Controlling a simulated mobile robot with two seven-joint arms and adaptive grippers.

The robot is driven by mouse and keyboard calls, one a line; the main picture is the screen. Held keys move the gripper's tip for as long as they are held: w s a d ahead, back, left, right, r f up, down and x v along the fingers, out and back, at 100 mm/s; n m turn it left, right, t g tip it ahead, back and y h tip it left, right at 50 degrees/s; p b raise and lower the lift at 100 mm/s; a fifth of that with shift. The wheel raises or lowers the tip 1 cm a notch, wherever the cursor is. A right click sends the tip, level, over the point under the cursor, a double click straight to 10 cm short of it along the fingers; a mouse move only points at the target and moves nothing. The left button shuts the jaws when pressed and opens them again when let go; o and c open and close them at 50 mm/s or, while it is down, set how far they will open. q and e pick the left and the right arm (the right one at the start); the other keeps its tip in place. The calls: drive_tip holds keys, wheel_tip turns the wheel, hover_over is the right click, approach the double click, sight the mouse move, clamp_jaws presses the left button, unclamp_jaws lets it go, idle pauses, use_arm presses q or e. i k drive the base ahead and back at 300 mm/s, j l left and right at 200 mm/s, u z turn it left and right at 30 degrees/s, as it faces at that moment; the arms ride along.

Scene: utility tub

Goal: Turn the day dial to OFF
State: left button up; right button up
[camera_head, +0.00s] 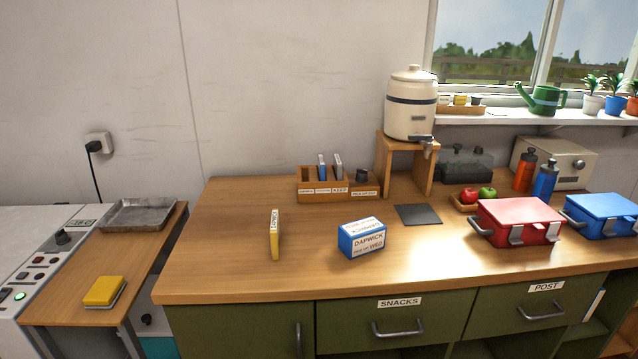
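A wooden organiser (312,196) stands at the back of the wooden counter, with small labels along its front. At its right end a dark, knob-like round piece (361,175) sits above a label that seems to read PICK-UP DAY; this may be the day dial. Its setting is too small to read. Another dark knob (62,237) is on the white machine's panel at the far left, with a small display behind it. Neither of my grippers is in view, and nothing touches either knob.
A blue-and-white box (361,238) marked DAPWICK and an upright yellow packet (275,234) stand in front of the organiser. A drink dispenser (411,104) on a wooden stand rises to its right. A red box (516,221) stands farther right. The counter's left front is clear.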

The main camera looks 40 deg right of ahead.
sight(362, 174)
drive_tip(key=z, duration=1.4)
